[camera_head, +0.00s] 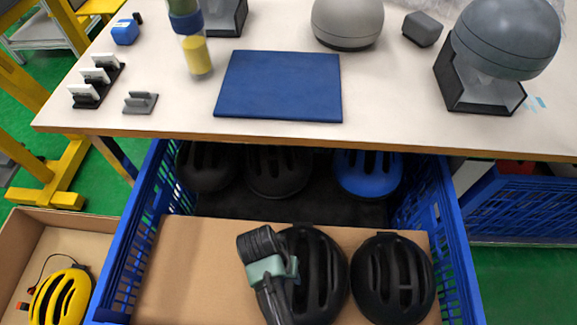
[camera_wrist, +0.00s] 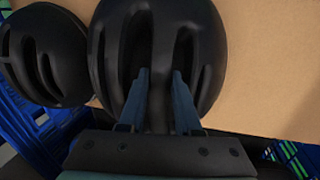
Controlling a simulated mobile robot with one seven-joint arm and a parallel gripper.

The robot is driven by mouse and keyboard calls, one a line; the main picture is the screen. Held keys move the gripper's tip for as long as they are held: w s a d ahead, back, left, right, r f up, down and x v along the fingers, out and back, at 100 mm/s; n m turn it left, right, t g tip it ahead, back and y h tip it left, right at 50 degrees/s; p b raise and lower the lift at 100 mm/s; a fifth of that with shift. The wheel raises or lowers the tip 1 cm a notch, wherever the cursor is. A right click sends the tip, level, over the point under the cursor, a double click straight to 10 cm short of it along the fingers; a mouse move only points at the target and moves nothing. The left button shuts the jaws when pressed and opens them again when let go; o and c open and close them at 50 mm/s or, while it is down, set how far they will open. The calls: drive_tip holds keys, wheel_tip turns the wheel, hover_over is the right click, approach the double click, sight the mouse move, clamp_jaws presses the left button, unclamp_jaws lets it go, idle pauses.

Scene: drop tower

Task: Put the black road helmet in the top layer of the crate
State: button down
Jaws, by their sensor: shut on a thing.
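My gripper (camera_wrist: 160,78) is shut on a black road helmet (camera_head: 322,275), its two fingers in the helmet's vents. The held helmet fills the upper middle of the wrist view (camera_wrist: 205,50). In the head view my gripper (camera_head: 288,268) covers the helmet's left side. The helmet is over the brown cardboard layer (camera_head: 185,270) in the blue crate (camera_head: 140,215); I cannot tell whether it touches the cardboard. A second black helmet (camera_head: 393,280) sits on the cardboard close to its right, and shows at left in the wrist view (camera_wrist: 40,55).
Behind the cardboard, lower in the crate, are two dark helmets (camera_head: 278,170) and a blue helmet (camera_head: 367,172), partly under the table (camera_head: 400,118). The cardboard's left part is bare. A box (camera_head: 35,218) with a yellow helmet (camera_head: 62,297) stands left; another blue crate (camera_head: 525,205) stands right.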

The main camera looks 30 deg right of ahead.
drive_tip(key=c, duration=0.6)
unclamp_jaws()
drive_tip(key=p+v, duration=0.4)
drive_tip(key=v, duration=0.8)
drive_tip(key=shift+r, duration=0.1)
